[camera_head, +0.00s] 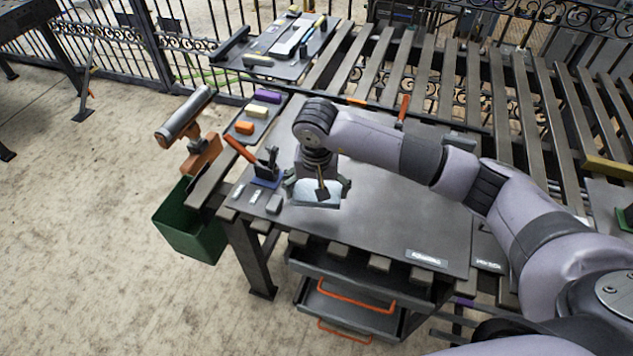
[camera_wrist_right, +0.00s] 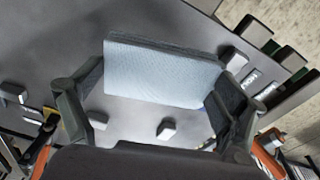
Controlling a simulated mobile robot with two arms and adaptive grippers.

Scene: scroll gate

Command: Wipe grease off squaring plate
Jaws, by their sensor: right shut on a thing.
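The squaring plate (camera_head: 400,215) is a broad dark grey metal sheet on top of the bench, and it fills much of the right wrist view (camera_wrist_right: 60,45). No grease patch can be made out on it. My right gripper (camera_head: 317,188) is over the plate's left part, shut on a pale blue-white wiping pad (camera_head: 316,199). In the right wrist view the pad (camera_wrist_right: 165,75) lies between the two fingers. Whether its underside touches the plate cannot be told. My left gripper is in neither view.
A toggle clamp (camera_head: 266,166) and small grey blocks (camera_head: 274,204) stand at the plate's left edge. A tray of coloured blocks (camera_head: 262,118) lies behind them. A green bin (camera_head: 190,232) hangs left. Slatted rails (camera_head: 450,70) run behind. The plate's middle is clear.

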